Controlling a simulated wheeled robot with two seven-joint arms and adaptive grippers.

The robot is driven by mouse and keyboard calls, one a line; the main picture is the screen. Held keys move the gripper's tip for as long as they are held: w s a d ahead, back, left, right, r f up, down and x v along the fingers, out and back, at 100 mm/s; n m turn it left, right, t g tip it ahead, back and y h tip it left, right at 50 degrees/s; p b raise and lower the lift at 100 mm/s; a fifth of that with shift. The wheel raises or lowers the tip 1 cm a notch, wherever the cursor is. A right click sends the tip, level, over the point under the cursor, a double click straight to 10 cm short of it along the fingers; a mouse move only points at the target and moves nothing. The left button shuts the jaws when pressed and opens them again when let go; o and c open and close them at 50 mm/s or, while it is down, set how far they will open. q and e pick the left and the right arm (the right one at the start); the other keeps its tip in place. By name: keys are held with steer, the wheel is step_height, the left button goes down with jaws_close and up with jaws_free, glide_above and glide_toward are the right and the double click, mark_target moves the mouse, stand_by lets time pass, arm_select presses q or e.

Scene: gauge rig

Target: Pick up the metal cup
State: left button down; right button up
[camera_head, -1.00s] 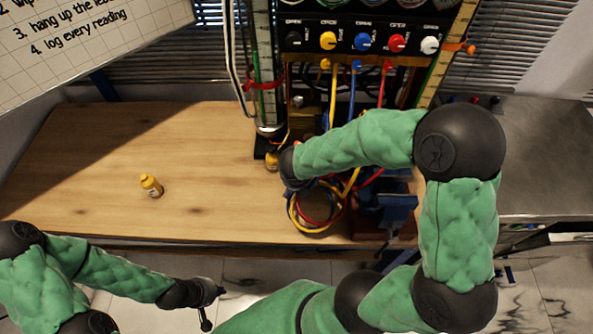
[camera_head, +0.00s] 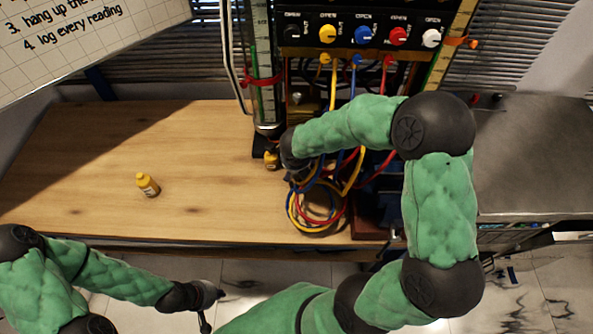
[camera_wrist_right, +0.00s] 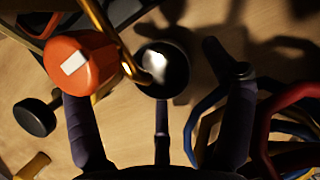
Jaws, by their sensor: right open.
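In the right wrist view, a dark round cup (camera_wrist_right: 168,78) with a bright shine inside appears from above, which I take to be the metal cup. My right gripper (camera_wrist_right: 150,85) is open, with its dark fingers spread around the near side of the cup and nothing visibly gripped. In the head view, the right gripper (camera_head: 290,173) is low over the bench beside the cable coil, mostly covered by its own wrist. I cannot make out the cup there. My left gripper (camera_head: 208,305) hangs in front of the bench, too small and dark to read.
Red, blue and yellow cables (camera_head: 318,208) loop close beside the right gripper. An orange object with a white label (camera_wrist_right: 82,62) and a brass-coloured tube crowd the cup's left. The gauge panel (camera_head: 365,38) rises behind.

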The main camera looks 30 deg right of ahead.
steer(key=c, duration=1.4)
steer(key=shift+o, duration=0.2)
steer(key=shift+r, duration=0.2)
